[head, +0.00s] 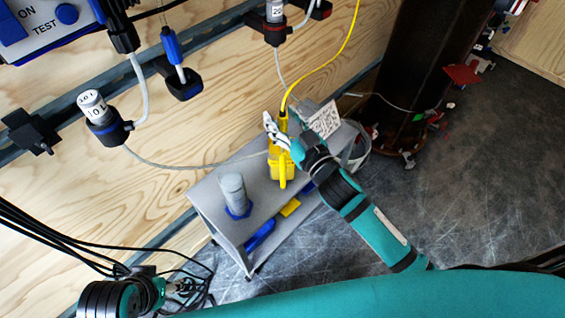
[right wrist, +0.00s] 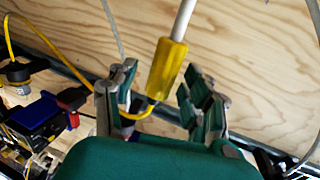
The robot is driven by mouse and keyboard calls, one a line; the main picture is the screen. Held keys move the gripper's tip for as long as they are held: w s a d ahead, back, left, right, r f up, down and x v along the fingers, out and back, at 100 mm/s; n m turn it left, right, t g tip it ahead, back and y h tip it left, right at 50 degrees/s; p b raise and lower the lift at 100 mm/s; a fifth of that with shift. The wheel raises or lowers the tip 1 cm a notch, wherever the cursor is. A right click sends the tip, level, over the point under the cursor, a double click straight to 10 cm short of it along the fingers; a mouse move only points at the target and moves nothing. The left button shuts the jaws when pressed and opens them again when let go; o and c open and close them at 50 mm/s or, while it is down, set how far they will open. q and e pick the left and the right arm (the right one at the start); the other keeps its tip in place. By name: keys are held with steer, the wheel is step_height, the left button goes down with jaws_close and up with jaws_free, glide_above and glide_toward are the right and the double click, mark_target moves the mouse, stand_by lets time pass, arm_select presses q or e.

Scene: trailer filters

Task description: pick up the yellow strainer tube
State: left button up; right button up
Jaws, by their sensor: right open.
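The yellow strainer tube (right wrist: 167,70) shows in the right wrist view as a yellow sleeve with a pale tube running up from it. It appears between the spread fingers of my right gripper (right wrist: 160,100), nearer the right finger in the picture. I cannot tell whether it touches a finger or lies beyond them. In the head view, my right gripper (head: 274,130) is beside the upright yellow piece (head: 283,122) above the cart and partly hides it. My left gripper (head: 182,286) is low at the left among black cables, its fingers unclear.
A grey cart (head: 215,200) carries a grey cylinder (head: 234,190) and a yellow body (head: 283,167). A yellow hose (head: 325,68) rises from there. A white label (head: 325,120) hangs close to the gripper. A wooden wall (head: 200,130) stands behind; open floor (head: 480,190) lies right.

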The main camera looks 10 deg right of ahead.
steer(key=shift+c, duration=0.2)
jaws_close()
steer(key=shift+w, duration=0.1)
stand_by(0.6)
